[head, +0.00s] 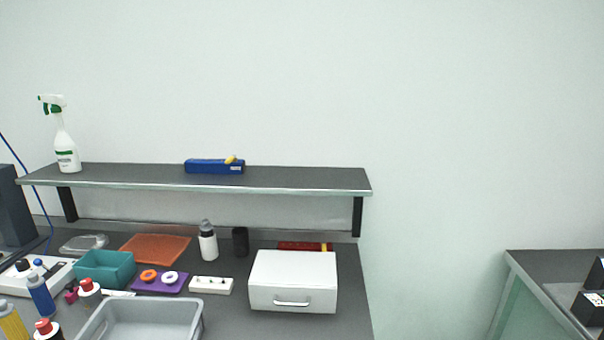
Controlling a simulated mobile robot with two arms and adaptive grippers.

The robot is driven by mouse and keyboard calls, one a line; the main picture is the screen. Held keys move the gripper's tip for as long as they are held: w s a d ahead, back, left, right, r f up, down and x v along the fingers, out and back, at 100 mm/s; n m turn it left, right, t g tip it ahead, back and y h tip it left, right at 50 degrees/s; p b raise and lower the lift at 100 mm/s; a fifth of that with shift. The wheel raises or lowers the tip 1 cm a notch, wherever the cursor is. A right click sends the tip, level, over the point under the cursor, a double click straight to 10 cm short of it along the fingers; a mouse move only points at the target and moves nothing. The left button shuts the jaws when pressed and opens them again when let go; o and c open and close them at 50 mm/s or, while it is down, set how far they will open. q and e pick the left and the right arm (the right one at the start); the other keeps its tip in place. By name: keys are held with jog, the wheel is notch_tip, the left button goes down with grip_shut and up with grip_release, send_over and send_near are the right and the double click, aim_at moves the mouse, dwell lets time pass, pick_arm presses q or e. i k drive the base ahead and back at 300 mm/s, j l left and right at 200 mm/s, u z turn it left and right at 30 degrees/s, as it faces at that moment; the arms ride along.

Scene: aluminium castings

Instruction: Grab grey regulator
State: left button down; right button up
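I cannot make out a grey regulator for certain in the head view. A small pale grey, partly see-through item (83,243) lies at the back left of the dark bench (345,300), too small to identify. A grey bin (201,318) stands at the front of the bench, cut off by the lower edge, and its visible inside looks empty. Neither of my grippers is in view.
A white box with a handle (293,275) stands at the bench's right. A teal bin (105,270), orange tray (155,248), purple holder (160,285), power strip (211,285) and several bottles crowd the left. A shelf (290,180) overhangs the back. Another table (540,262) stands far right.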

aim_at(92, 299)
jog(key=u, duration=1.35)
jog(key=i+j, duration=0.1)
jog(key=j, duration=0.25)
jog(key=i+j+z, duration=0.1)
jog(key=j, duration=0.2)
